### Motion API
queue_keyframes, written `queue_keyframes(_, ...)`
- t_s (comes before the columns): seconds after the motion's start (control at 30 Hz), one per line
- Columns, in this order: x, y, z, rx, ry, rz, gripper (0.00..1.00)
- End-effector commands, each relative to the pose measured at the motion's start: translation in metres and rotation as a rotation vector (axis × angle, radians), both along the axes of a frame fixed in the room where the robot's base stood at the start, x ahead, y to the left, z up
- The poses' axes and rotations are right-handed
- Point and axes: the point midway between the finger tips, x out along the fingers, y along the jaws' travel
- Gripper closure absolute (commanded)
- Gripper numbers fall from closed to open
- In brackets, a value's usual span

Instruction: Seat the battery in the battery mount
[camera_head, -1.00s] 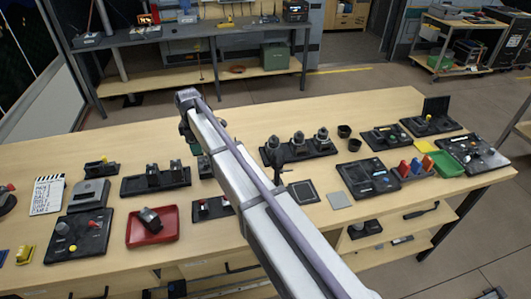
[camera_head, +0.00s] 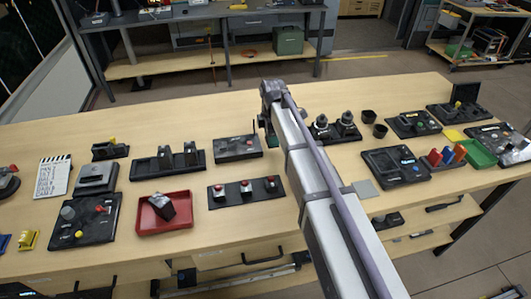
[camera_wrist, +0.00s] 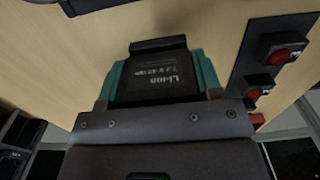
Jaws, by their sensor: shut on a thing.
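My gripper (camera_head: 269,138) hangs from the arm's far end, above the middle of the workbench and just right of a dark grey panel (camera_head: 237,147). In the wrist view its teal fingers are shut on a black battery (camera_wrist: 160,85) with a "Li-ion" label. The battery appears held clear of the wooden top. In the head view the battery is too small and covered to make out. I cannot tell for sure which fixture is the battery mount. A black base with two upright black blocks (camera_head: 168,162) stands left of the grey panel.
A plate with three red buttons (camera_head: 245,189) lies near the gripper and also shows in the wrist view (camera_wrist: 275,62). A red tray (camera_head: 183,224) holds a dark block. My arm covers part of the bench to the right. Bare wood lies behind the fixtures.

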Motion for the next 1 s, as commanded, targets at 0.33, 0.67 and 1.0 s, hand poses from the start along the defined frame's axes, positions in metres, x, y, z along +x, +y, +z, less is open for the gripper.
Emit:
queue_keyframes(0.33, 0.0, 0.0, -0.045, 0.0, 0.0, -0.001, 0.73)
queue_keyframes(0.67, 0.0, 0.0, -0.044, 0.0, 0.0, -0.001, 0.73)
queue_keyframes(1.0, 0.0, 0.0, -0.044, 0.0, 0.0, -0.001, 0.15)
